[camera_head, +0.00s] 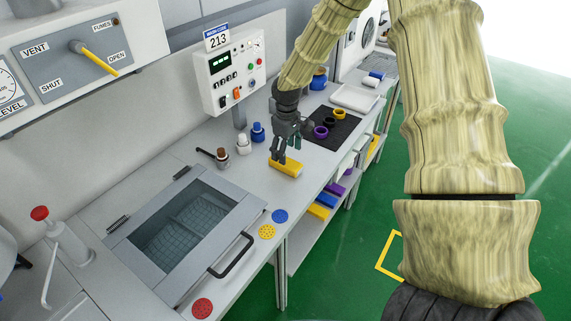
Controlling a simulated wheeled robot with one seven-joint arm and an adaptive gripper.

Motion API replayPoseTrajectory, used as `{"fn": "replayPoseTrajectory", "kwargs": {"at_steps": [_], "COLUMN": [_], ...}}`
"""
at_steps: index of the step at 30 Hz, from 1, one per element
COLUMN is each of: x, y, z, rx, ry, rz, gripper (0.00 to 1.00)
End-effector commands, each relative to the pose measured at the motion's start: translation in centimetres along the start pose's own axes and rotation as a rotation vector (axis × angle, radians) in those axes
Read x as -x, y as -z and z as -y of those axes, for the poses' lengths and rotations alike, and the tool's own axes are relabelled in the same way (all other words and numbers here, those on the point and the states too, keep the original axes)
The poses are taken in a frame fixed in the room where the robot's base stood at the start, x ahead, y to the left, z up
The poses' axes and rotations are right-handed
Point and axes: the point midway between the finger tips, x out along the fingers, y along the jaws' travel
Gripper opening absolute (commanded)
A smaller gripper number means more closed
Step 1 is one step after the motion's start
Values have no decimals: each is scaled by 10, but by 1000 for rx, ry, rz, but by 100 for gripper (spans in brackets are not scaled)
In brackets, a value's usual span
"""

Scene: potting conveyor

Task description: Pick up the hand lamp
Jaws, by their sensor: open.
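A yellow, roughly cylindrical object (287,169), which looks like the hand lamp, lies on its side on the light bench top, right of the sunken basin. My gripper (286,152) points down at it from above, its dark fingers open. The fingers overlap the lamp's far side in this view. I cannot tell whether they touch it or are just above it. My gripper holds nothing that I can see.
Several small bottles, including a white one (243,144) and a blue one (258,132), stand left of my gripper. A control box (236,75) on a post rises behind. A black mat (345,130) with coloured rings lies to the right. The lidded basin (235,207) is in front.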

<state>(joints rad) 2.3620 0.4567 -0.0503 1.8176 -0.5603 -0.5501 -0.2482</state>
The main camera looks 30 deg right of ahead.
Motion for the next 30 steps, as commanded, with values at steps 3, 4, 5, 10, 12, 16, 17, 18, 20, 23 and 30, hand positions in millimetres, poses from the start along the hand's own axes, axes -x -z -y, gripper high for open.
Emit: {"fn": "replayPoseTrajectory", "kwargs": {"at_steps": [3, 4, 5, 10, 12, 16, 17, 18, 20, 23, 30], "x": [-7, -10, -13, -31, -37, -46, -47, -49, -50, -50, -50], "y": [-1, -1, -1, -2, -2, -1, -1, -1, -1, -1, -1], "z": [3, 4, 5, 8, 8, 7, 7, 7, 7, 7, 7], "rx": [2, 2, 3, 2, 2, 1, 1, 1, 1, 1, 1], "ry": [2, 2, 2, 2, 1, 1, 0, 0, 0, 0, 0], "rz": [4, 3, 3, 3, 3, 1, 1, 0, 0, 0, 0], "gripper": [70, 70, 70, 70, 70, 70, 70, 70, 70, 70, 48]}}
